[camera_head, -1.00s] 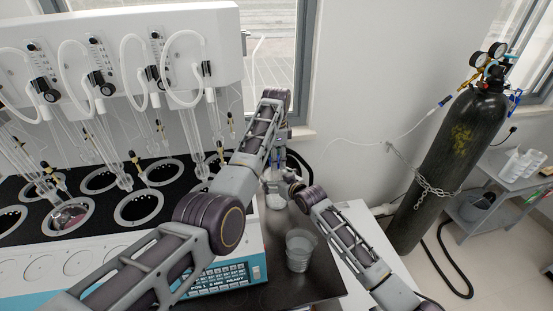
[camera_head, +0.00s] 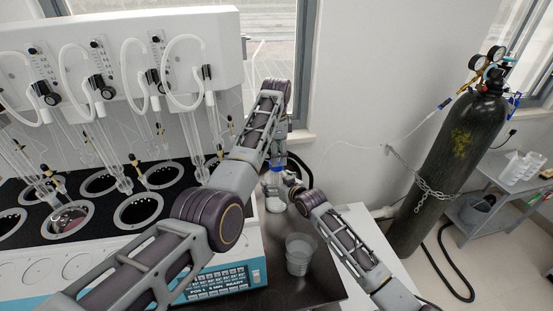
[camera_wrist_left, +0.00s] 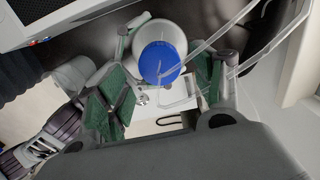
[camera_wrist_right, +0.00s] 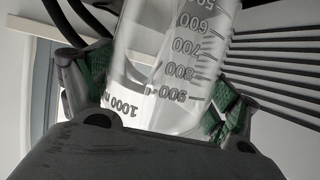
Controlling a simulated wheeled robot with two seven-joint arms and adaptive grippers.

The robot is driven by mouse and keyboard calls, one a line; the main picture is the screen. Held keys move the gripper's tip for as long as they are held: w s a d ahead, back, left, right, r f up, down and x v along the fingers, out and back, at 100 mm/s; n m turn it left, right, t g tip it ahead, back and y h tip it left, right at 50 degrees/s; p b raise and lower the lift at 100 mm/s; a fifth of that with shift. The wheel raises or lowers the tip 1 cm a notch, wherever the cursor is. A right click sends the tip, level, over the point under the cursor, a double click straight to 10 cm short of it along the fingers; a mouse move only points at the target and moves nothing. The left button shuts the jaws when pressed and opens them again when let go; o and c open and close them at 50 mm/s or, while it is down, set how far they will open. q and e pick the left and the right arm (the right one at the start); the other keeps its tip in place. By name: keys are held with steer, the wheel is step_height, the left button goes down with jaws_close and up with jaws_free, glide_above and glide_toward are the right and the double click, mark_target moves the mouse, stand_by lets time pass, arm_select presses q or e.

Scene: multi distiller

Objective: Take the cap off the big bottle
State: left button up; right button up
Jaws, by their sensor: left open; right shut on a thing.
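The big bottle (camera_head: 274,204) stands at the back of the dark tabletop, partly hidden by my arms. In the right wrist view it is a clear graduated bottle (camera_wrist_right: 165,60) with marks up to 1000. My right gripper (camera_wrist_right: 158,98) is shut on its body, one finger on each side. In the left wrist view its round blue cap (camera_wrist_left: 160,64) faces the camera, with the pale bottle around it. My left gripper (camera_wrist_left: 165,85) is open above the bottle, its green pads apart on either side of the cap. I cannot tell whether either pad touches the cap.
Nested clear beakers (camera_head: 299,254) stand on the dark tabletop (camera_head: 312,280) in front of the bottle. The distiller (camera_head: 115,225) with glass tubes fills the left. A chained black gas cylinder (camera_head: 445,165) stands on the right, with a thin hose running to the wall.

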stand_by(0.3)
steer(key=o, duration=1.8)
steer(key=shift+c, duration=0.2)
steer(key=shift+s+d, duration=0.15)
steer(key=shift+s, duration=0.05)
steer(key=v, duration=1.1)
steer(key=shift+s+r, duration=0.15)
steer(key=shift+s, duration=0.1)
